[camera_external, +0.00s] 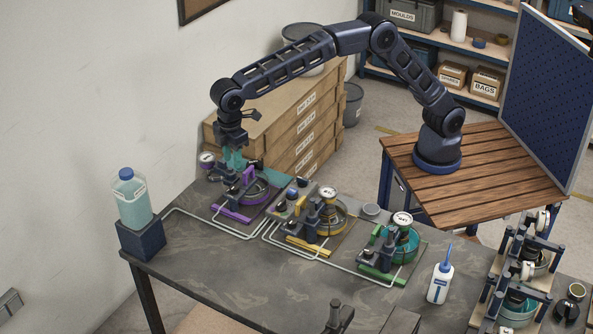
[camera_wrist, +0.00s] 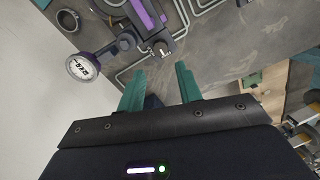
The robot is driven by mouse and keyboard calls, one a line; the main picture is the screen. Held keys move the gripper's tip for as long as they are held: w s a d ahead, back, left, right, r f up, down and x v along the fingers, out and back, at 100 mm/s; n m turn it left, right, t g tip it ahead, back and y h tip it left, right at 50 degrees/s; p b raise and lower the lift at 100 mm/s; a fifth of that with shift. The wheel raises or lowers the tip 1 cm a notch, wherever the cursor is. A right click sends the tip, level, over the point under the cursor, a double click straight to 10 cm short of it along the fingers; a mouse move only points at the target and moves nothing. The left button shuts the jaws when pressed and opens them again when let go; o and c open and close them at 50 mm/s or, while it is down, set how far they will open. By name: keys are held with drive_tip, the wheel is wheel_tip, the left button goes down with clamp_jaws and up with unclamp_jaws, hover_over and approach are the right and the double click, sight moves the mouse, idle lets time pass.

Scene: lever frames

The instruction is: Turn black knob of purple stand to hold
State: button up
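The purple stand (camera_external: 231,214) is the leftmost of three similar stands on the grey bench, with a purple ring, an upright purple bar and a round white gauge (camera_external: 207,157). In the wrist view its purple bar (camera_wrist: 146,14) and gauge (camera_wrist: 83,66) show at the top. A small dark knob-like part (camera_external: 257,163) shows by the fingers; I cannot tell for sure that it is the black knob, nor read its setting. My gripper (camera_external: 234,158) points down over the back of this stand. In the wrist view its teal fingers (camera_wrist: 161,84) are apart with nothing gripped between them.
A yellow stand (camera_external: 308,247) and a green stand (camera_external: 382,275) stand to the right, joined by pale tubing. A bottle of teal liquid (camera_external: 132,200) stands at the bench's left end. Wooden drawers (camera_external: 300,130) are behind the bench. A white squeeze bottle (camera_external: 440,282) stands at right.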

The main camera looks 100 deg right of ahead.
sight(235, 186)
wheel_tip(235, 186, down, 10)
drive_tip(key=shift+f, duration=0.1)
idle(0.4)
drive_tip(key=c, duration=0.7)
